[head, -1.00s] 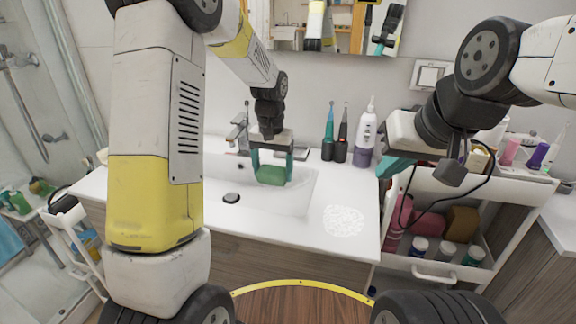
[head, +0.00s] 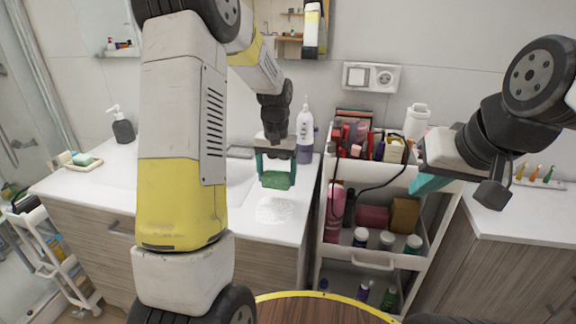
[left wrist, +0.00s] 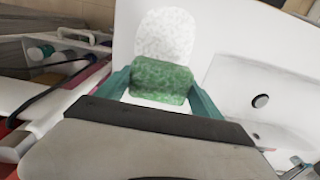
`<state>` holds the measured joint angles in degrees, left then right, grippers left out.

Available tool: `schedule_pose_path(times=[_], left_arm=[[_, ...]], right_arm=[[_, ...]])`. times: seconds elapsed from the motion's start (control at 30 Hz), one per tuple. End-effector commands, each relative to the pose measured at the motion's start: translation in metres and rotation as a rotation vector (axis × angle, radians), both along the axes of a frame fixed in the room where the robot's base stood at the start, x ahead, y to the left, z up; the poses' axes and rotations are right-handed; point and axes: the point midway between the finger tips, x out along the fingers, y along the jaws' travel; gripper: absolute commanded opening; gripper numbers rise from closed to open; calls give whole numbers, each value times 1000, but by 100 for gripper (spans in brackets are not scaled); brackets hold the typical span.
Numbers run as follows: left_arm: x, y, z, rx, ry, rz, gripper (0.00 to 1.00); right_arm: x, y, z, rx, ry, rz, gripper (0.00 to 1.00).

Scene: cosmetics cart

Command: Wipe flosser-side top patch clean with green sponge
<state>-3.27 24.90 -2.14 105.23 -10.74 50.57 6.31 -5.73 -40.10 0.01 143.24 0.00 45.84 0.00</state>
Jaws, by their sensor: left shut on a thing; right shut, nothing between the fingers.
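My left gripper (head: 277,172) is shut on the green sponge (head: 278,180) and holds it just behind the white speckled patch on the counter in the head view. The sponge (left wrist: 160,80) also shows between the teal fingers in the left wrist view, with the patch (left wrist: 165,36) right beyond it. The patch (head: 274,210) lies on the white countertop near its front edge, right of the basin. I cannot tell whether the sponge touches the counter. My right gripper (head: 430,184) is shut and empty, in front of the cart at the right. The flossers are not clearly seen in the head view.
The cart (head: 385,262) with bottles, boxes and a black cable stands right of the counter. A white pump bottle (head: 305,130) stands at the counter's back right. The basin drain (left wrist: 260,101) shows in the left wrist view. A soap dish (head: 82,163) sits far left.

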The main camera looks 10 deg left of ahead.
Motion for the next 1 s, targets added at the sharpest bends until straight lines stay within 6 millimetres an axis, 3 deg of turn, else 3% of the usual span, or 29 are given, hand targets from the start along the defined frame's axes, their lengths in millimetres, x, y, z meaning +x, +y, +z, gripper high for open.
schedule_pose_path(times=[0.37,1.0], left_arm=[[-2,0,-45,0,3,-1,44],[-76,2,-42,0,1,-2,44]], right_arm=[[0,0,0,0,0,0,0],[0,0,0,0,0,0,0]])
